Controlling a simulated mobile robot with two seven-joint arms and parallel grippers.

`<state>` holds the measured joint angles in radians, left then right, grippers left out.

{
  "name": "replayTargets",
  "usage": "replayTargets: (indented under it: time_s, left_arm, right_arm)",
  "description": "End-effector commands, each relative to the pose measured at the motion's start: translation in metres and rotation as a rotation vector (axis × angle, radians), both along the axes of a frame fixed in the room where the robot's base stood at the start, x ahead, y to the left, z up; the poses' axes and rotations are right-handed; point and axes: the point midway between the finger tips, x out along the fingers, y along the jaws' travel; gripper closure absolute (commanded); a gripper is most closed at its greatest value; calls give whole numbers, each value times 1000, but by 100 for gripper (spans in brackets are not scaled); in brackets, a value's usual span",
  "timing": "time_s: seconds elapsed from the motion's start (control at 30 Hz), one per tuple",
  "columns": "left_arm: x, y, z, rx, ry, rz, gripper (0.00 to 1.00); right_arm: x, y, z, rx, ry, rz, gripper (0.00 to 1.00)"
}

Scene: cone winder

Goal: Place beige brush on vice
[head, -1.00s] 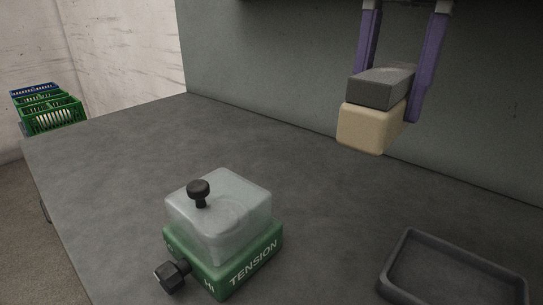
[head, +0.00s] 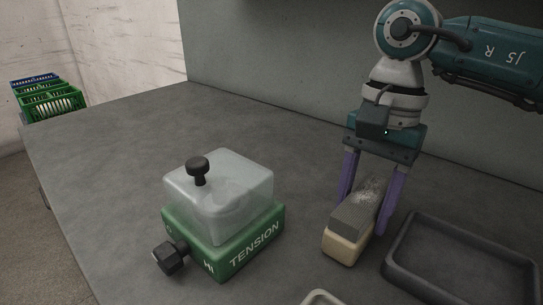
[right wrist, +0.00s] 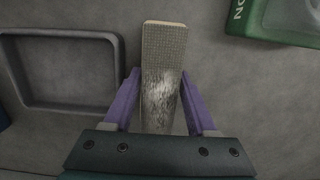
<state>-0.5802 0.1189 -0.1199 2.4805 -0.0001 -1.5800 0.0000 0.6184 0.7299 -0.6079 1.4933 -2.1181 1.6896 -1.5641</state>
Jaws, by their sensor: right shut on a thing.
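The beige brush (head: 342,247) has a pale beige lower block and a dark grey, whitish-dusted upper part. My right gripper (head: 363,215) points down with its purple fingers shut on the brush's two sides. The brush is low over the bench, left of the dark tray; I cannot tell whether it touches the bench. In the right wrist view the brush's grey face (right wrist: 164,50) shows between the fingertips (right wrist: 160,74). I cannot make out a vice for certain in either view. My left gripper is not in view.
A green box marked TENSION (head: 235,250), with a clear cover and black knobs, stands left of the brush. A dark empty tray (head: 398,262) lies to the right. A pale rounded rim (head: 318,294) shows at the bottom edge. Green crates (head: 52,103) stand far left.

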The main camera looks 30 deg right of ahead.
Motion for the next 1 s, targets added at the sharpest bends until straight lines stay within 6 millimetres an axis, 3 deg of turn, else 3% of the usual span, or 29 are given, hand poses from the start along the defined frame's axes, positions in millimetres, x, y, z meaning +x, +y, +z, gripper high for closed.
replayTargets:
  time_s: [0.33,0.37,0.6,0.87,1.0]
  left_arm:
    - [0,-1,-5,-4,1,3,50]
    - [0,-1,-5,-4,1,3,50]
    - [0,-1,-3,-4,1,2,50]
    - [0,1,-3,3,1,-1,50]
    - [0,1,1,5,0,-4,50]
  right_arm:
    - [0,0,-5,-1,-2,1,100]
    - [0,0,-4,-1,-2,1,42]
    - [0,0,-3,-1,0,1,15]
    - [0,0,-2,-1,0,0,13]
    - [2,-1,8,-2,-4,1,13]
